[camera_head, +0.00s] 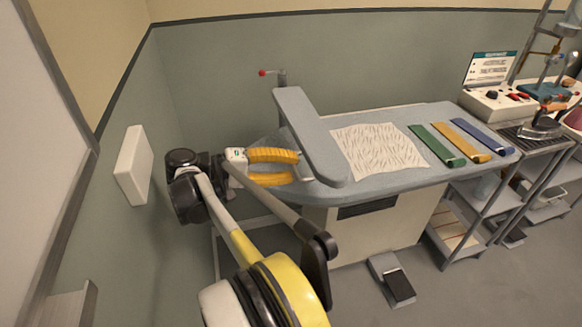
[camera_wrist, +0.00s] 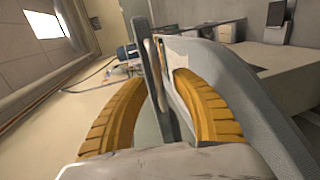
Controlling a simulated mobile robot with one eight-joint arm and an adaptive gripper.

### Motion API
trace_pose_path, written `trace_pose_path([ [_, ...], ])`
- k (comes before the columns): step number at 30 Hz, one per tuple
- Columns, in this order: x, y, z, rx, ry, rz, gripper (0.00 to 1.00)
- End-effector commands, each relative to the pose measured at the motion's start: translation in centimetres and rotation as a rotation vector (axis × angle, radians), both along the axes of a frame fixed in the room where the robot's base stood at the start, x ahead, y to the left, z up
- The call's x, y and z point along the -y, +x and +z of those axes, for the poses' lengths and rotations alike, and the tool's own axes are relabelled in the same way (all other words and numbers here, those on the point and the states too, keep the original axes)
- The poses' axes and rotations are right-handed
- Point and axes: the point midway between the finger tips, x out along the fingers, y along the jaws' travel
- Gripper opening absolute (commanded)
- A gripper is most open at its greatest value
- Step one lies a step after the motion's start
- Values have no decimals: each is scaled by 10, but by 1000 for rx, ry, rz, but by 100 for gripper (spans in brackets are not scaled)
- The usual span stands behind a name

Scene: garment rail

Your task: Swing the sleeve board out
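The sleeve board (camera_head: 309,137) is a long, grey padded board lying at an angle over the left end of the grey ironing table (camera_head: 350,187). It also fills the right of the wrist view (camera_wrist: 235,85). My gripper (camera_head: 297,167) has two ribbed yellow fingers and is at the left side of the board. In the wrist view, my gripper (camera_wrist: 160,80) has its fingers apart, with a thin grey upright bar (camera_wrist: 151,75) between them. The bar is close to the left fingertip; whether it touches is unclear. The board's pivot is hidden.
A patterned cloth (camera_head: 377,150) and green, yellow and blue strips (camera_head: 461,141) lie on the table. A white wall box (camera_head: 133,166) is close left of my wrist. A pedal (camera_head: 397,285) is on the floor.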

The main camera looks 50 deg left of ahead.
Motion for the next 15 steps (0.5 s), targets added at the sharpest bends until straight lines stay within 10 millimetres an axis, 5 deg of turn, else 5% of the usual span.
trace_pose_path([
  [7, 1, 1, 8, -1, 0, -3, 32],
  [15, 0, 1, 61, 1, 0, -1, 32],
])
